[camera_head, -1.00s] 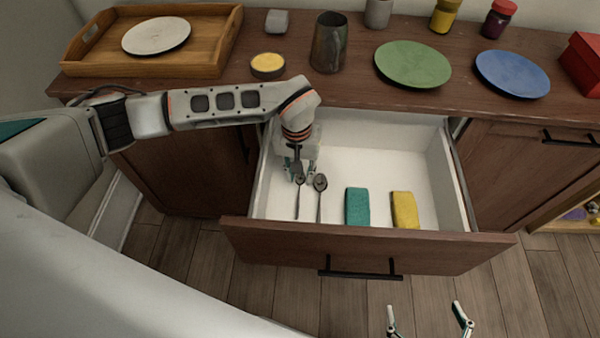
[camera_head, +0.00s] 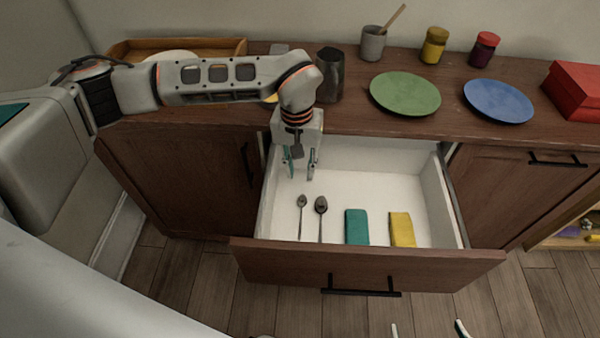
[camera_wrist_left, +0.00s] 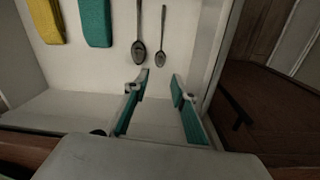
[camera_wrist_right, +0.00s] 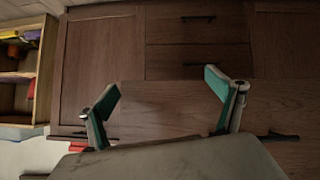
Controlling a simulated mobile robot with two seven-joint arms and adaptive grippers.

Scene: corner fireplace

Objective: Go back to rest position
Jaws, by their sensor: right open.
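My left gripper (camera_head: 302,168) hangs fingers down over the back left of the open drawer (camera_head: 370,259), above its white floor. Its fingers are apart with nothing between them, and the left wrist view shows the same empty gap (camera_wrist_left: 160,108). Two spoons lie in the drawer in front of it, a smaller one (camera_head: 301,215) and a larger dark one (camera_head: 321,215). My right gripper (camera_head: 428,330) shows only its fingertips at the bottom edge, low in front of the drawer. In the right wrist view (camera_wrist_right: 160,100) it is open and empty, facing brown cabinet fronts.
A teal sponge (camera_head: 357,227) and a yellow sponge (camera_head: 402,229) lie in the drawer. My left arm passes over the counter's left side.

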